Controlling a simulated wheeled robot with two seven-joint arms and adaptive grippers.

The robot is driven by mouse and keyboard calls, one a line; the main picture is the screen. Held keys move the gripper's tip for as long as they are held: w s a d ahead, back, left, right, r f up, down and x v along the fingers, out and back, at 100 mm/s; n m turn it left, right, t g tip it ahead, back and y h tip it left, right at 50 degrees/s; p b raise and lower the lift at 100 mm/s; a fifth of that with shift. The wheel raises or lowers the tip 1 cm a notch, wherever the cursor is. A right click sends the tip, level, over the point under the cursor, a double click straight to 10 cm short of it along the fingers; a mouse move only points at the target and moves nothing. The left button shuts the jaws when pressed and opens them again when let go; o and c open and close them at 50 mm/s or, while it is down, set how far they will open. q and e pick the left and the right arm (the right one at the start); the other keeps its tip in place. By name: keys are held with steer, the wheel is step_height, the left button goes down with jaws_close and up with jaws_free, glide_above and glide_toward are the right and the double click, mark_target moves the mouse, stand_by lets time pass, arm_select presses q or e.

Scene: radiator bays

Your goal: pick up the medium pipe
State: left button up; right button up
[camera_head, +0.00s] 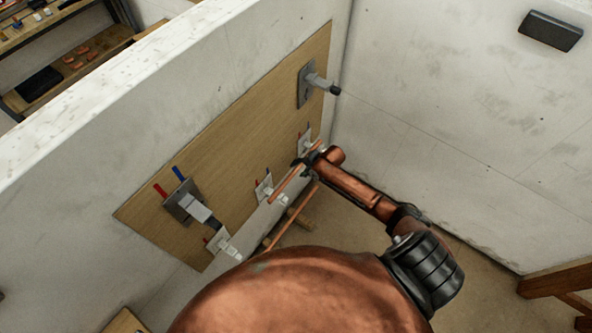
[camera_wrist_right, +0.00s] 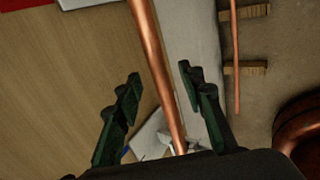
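A copper pipe (camera_head: 287,184) runs in front of the lower part of the wooden board, close to small white fittings. In the right wrist view the pipe (camera_wrist_right: 158,62) passes between the two fingers of my right gripper (camera_wrist_right: 160,85). The fingers are apart, with a gap visible on each side of the pipe. In the head view my right gripper (camera_head: 309,168) is at the upper part of this pipe. A second, thinner-looking copper pipe (camera_wrist_right: 236,55) lies lower, across wooden blocks. I cannot tell by size which is the medium pipe. My left gripper is not in view.
The wooden board (camera_head: 235,130) on the wall carries grey brackets (camera_head: 186,203) and small white fittings (camera_head: 264,188). A side wall (camera_head: 440,110) closes the bay on the right. A wooden frame (camera_head: 560,280) stands at the lower right. Shelves (camera_head: 70,60) are beyond the wall.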

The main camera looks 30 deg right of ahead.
steer(key=shift+w+a+f, duration=0.1)
steer(key=shift+w+f, duration=0.1)
steer(key=shift+f, duration=0.1)
steer(key=shift+c, duration=0.2)
jaws_close()
